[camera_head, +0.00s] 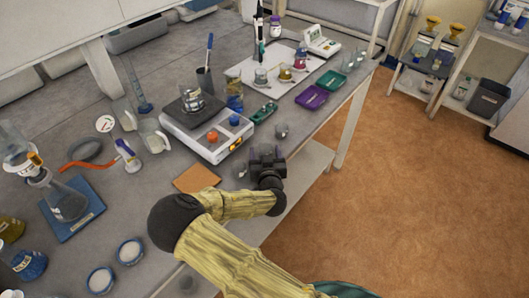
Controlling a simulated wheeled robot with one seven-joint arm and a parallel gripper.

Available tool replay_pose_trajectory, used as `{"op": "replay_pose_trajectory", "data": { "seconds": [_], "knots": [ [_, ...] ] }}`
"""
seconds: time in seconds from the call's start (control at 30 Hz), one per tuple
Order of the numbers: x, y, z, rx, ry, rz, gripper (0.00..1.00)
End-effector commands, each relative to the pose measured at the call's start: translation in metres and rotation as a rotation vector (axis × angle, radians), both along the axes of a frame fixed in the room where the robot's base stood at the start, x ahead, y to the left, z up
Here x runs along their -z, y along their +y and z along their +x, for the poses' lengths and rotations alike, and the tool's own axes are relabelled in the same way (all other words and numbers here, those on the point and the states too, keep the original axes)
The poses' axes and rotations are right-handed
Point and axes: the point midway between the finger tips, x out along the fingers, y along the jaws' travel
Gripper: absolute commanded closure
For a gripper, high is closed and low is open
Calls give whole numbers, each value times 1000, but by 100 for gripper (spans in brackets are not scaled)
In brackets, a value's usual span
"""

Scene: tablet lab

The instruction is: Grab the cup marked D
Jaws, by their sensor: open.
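My gripper (266,158) is dark and hangs over the front edge area of the grey lab bench (225,205). It is open, with nothing seen between its fingers. A small clear glass cup (282,130) stands on the bench just beyond it. Another small clear vessel (240,170) shows just left of the gripper, partly hidden. I cannot read a letter D on either one, so I cannot tell which cup is marked D.
A hotplate stirrer (207,132) with orange and blue knobs stands left of the gripper. An orange-brown square (196,178) lies nearer. Green (263,112) and purple (312,97) trays lie beyond. Glass flasks crowd the left. Open floor (420,200) is at right.

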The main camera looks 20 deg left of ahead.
Motion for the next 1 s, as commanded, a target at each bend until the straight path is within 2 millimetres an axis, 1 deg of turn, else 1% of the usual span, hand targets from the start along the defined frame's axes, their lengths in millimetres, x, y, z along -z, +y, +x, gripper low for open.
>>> {"op": "replay_pose_trajectory", "data": {
  "seconds": [0.07,0.1,0.17,0.2,0.27,0.3,0.33,0.77,0.93,1.0],
  "knots": [
    [0,0,0,0,0,0,35],
    [0,0,0,0,0,0,39],
    [0,0,0,0,0,0,51],
    [0,0,0,-1,0,0,59],
    [0,0,0,-1,0,0,70],
    [0,0,0,-1,0,0,78],
    [0,0,0,-1,0,0,82],
    [-2,1,-1,-1,1,2,83],
    [-8,-2,1,4,1,2,83],
    [-6,-5,-2,5,1,1,83]
  ]
}}
